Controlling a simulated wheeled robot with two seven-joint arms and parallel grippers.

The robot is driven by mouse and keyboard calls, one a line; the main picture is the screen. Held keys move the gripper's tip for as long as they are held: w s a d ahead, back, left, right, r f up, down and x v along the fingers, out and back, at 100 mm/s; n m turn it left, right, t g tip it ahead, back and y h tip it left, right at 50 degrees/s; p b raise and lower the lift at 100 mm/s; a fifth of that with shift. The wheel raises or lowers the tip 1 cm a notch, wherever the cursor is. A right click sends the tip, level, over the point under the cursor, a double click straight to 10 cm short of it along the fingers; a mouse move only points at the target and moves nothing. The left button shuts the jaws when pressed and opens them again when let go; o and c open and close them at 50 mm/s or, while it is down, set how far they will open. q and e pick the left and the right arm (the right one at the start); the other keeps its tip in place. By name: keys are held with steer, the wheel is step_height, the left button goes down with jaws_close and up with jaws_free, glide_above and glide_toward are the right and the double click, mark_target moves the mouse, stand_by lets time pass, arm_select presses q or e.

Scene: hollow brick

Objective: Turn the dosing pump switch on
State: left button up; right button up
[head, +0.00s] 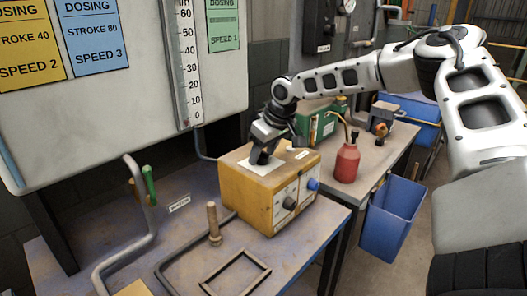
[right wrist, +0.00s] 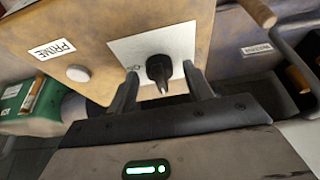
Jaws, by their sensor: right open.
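The dosing pump is a yellow-brown box (head: 240,197) on the workbench, with a black and a blue knob on its pale front. A white plate lies on its top and also shows in the right wrist view (right wrist: 187,40). My right gripper (head: 263,155) is just above the plate, pointing down. In the right wrist view its open fingers (right wrist: 162,88) stand on either side of the switch, with gaps on both sides. My left gripper is not in view.
A white button (right wrist: 78,73) sits beside a PRIME label on the pump. A red bottle (head: 347,162) and a green box (head: 318,122) stand behind it. A blue bin (head: 391,220) hangs at the right.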

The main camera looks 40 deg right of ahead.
steer(key=c, duration=1)
steer(key=shift+o, duration=0.2)
